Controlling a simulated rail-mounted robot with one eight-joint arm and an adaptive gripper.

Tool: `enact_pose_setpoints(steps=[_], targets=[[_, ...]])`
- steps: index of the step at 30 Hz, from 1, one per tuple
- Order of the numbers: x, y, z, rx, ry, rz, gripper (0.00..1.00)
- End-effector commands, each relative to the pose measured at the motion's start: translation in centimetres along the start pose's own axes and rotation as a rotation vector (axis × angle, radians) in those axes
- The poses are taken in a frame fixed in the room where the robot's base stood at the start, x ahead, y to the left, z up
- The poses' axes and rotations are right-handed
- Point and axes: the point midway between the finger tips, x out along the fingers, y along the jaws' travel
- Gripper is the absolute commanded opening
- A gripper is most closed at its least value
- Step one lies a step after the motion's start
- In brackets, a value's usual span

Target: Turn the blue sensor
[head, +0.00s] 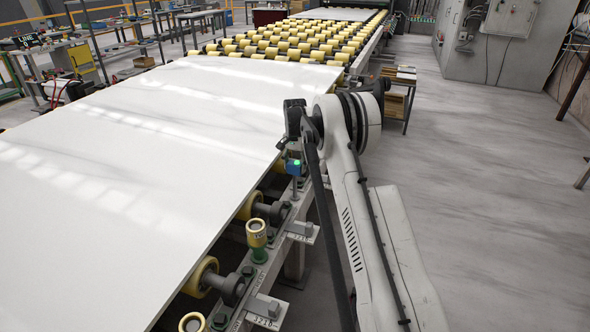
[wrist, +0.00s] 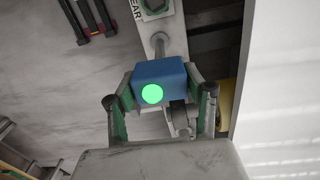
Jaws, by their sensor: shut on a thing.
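The blue sensor (wrist: 168,72) is a small blue box with a lit green round face, on a metal post at the conveyor's side rail. In the head view the blue sensor (head: 293,165) sits beside the right edge of the white slab. My gripper (wrist: 160,95) is shut on the sensor, one finger on each side of it, in the wrist view. In the head view my gripper (head: 294,150) reaches down to the sensor from above, and its fingers are mostly hidden by my arm.
The large white slab (head: 150,150) lies on the roller conveyor, close to the sensor. Yellow rollers (head: 290,40) show at the back. A yellow-topped post (head: 257,236) stands on the rail nearer the camera. Open grey floor (head: 480,180) lies to the right.

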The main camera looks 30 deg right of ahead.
Motion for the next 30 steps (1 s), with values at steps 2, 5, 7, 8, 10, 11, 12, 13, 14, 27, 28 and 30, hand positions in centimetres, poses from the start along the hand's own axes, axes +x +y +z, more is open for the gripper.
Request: enact_pose_setpoints(steps=[2, 5, 7, 8, 10, 11, 12, 13, 14, 27, 28, 30], targets=[[0.08, 0.0, -0.01, -0.026, 0.0, 0.0, 0.21], [0.04, -0.01, -0.01, -0.051, 0.0, 0.0, 0.21], [0.02, 0.0, -0.01, -0.061, 0.0, 0.0, 0.21], [0.01, -0.01, -0.02, -0.064, 0.0, 0.0, 0.21], [-0.02, -0.01, -0.01, -0.069, 0.0, 0.0, 0.21], [-0.02, -0.01, -0.01, -0.07, 0.0, 0.0, 0.21], [-0.03, -0.01, -0.01, -0.07, 0.0, 0.0, 0.21], [-0.04, -0.01, -0.02, -0.07, 0.0, 0.0, 0.21], [-0.04, 0.0, -0.02, -0.07, 0.0, 0.0, 0.21], [-0.03, 0.0, -0.01, -0.069, 0.0, 0.0, 0.67], [-0.03, 0.0, -0.01, -0.068, 0.0, 0.0, 0.67], [-0.03, 0.0, -0.01, -0.068, 0.0, 0.0, 0.67]])
